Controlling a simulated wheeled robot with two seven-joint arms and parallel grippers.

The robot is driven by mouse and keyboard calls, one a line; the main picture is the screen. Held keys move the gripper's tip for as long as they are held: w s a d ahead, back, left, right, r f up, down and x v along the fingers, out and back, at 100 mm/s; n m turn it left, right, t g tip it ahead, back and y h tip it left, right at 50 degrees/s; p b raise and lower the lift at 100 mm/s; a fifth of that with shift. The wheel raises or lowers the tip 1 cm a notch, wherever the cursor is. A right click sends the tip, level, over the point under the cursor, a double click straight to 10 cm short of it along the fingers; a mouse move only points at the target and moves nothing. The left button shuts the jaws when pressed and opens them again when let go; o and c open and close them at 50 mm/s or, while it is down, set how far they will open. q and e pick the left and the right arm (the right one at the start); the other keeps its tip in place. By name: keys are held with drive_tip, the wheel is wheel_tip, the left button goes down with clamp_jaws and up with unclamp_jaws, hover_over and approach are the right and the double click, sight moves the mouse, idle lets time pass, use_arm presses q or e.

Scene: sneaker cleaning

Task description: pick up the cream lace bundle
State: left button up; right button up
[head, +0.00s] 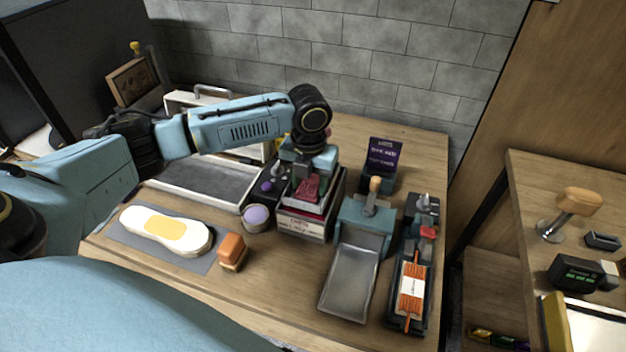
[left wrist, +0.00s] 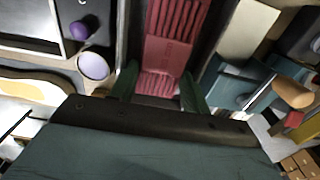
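My left gripper (head: 306,172) points down over a dark box (head: 300,226) with a pale labelled front. In the left wrist view its two green fingers (left wrist: 158,90) stand apart, either side of a ribbed red bundle (left wrist: 172,38). The red bundle also shows just under the gripper in the head view (head: 308,189). I cannot tell whether the fingers touch it. I see no bundle that is clearly cream; a pale strip beside the red one is too small to identify. My right gripper is not in view.
An orange lace bundle with a white band (head: 411,288) lies in a dark holder at right. A lilac lid (head: 256,216), an orange-brown block (head: 232,250) and a pale sole on a grey mat (head: 122,241) are at left.

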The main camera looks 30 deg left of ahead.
sight(308, 186)
use_arm(q)
drive_tip(key=c, duration=0.4)
drive_tip(key=shift+o, duration=0.2)
drive_tip(key=shift+r, duration=0.1)
drive_tip(key=shift+r, duration=0.6)
drive_tip(key=shift+s+r, duration=0.2)
drive_tip(key=shift+r, duration=0.95)
drive_tip(key=s+d, duration=0.4)
drive_tip(key=s, duration=1.3)
drive_tip(key=w+d+r+n+b, duration=0.1)
drive_tip(key=w+n, duration=0.6)
drive_tip(key=n, duration=0.9)
drive_tip(key=w+d+r+n+b, duration=0.1)
drive_tip(key=w+d+r+n, duration=0.2)
drive_tip(key=n, duration=1.4)
drive_tip(key=w, duration=0.3)
drive_tip(key=shift+w+d+r, duration=0.2)
drive_tip(key=shift+w+d, duration=0.1)
drive_tip(key=shift+w, duration=0.1)
drive_tip(key=shift+a, duration=0.1)
